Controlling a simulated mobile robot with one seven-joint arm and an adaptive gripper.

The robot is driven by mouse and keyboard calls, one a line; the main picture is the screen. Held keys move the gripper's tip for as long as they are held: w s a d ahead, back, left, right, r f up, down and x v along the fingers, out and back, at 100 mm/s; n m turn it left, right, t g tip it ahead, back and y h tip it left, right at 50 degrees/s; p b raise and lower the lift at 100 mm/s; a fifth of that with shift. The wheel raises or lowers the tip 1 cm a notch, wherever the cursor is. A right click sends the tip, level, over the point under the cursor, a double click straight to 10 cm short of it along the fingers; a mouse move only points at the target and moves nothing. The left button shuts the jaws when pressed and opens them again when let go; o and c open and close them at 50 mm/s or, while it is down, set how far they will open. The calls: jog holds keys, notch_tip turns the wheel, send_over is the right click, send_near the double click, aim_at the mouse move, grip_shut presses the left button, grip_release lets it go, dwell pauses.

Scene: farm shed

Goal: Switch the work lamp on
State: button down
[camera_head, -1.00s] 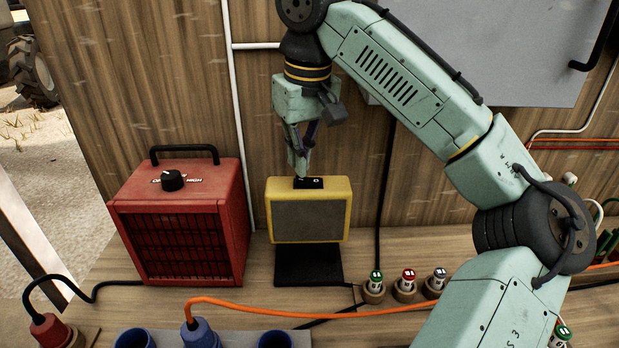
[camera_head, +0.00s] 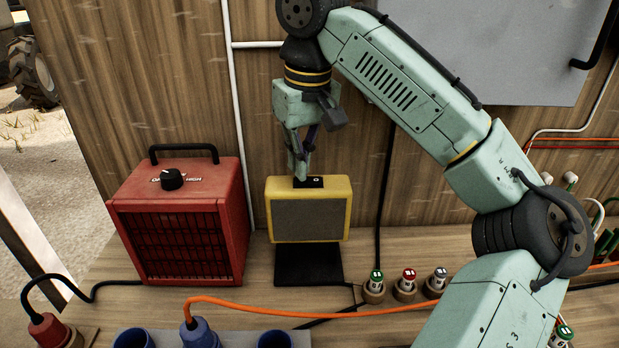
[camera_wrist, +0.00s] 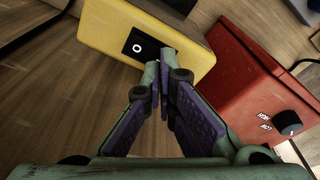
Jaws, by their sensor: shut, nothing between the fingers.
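The work lamp (camera_head: 309,217) is a yellow box with a grey front panel on a black stand, in the middle of the head view. It also shows in the wrist view (camera_wrist: 110,28). A black rocker switch (camera_head: 316,182) with a white circle mark sits on its top; it also shows in the wrist view (camera_wrist: 137,46). My gripper (camera_head: 301,177) is shut and empty, pointing down. Its fingertips (camera_wrist: 160,56) are at the end of the switch away from the circle mark and partly hide it. I cannot tell if they touch it. The lamp's panel looks unlit.
A red heater (camera_head: 185,225) with a dial and black handle stands left of the lamp, also in the wrist view (camera_wrist: 245,75). An orange cable (camera_head: 260,310) crosses the bench in front. Several small capped items, such as the red-topped one (camera_head: 408,277), stand to the right.

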jog(key=shift+f, duration=0.6)
jog(key=shift+r, duration=0.1)
notch_tip(320, 180, up, 3)
jog(key=shift+f+p, duration=0.1)
jog(key=shift+p, duration=1.05)
jog(key=shift+r+b, duration=0.3)
jog(key=shift+r, duration=1.75)
